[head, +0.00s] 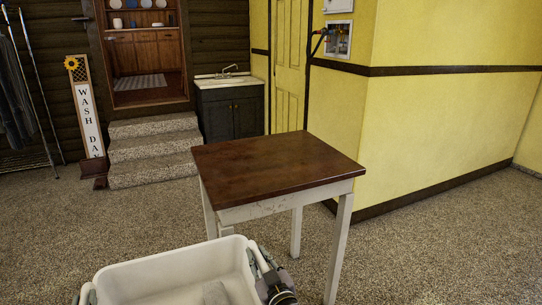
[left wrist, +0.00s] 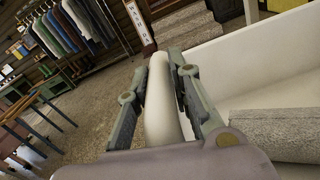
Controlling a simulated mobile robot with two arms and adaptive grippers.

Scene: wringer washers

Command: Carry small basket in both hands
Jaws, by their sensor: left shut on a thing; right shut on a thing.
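The small white basket (head: 165,270) is at the bottom of the head view, in front of the table; its lower part is cut off. A grey item (head: 215,293) lies inside it and also shows in the left wrist view (left wrist: 275,130). My left gripper (head: 86,295) is at the basket's left end, mostly out of frame. In the left wrist view, its fingers (left wrist: 172,85) are shut on both sides of the basket's pale handle or rim. My right gripper (head: 270,278) is at the basket's right end, shut on that side; its exact contact is partly hidden.
A brown-topped table (head: 275,163) with white legs stands just beyond the basket, its top bare. Carpeted steps (head: 150,150), a dark sink cabinet (head: 232,110) and a yellow wall (head: 430,110) are behind. Carpet floor is free to the left. A clothes rack (left wrist: 70,35) shows in the left wrist view.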

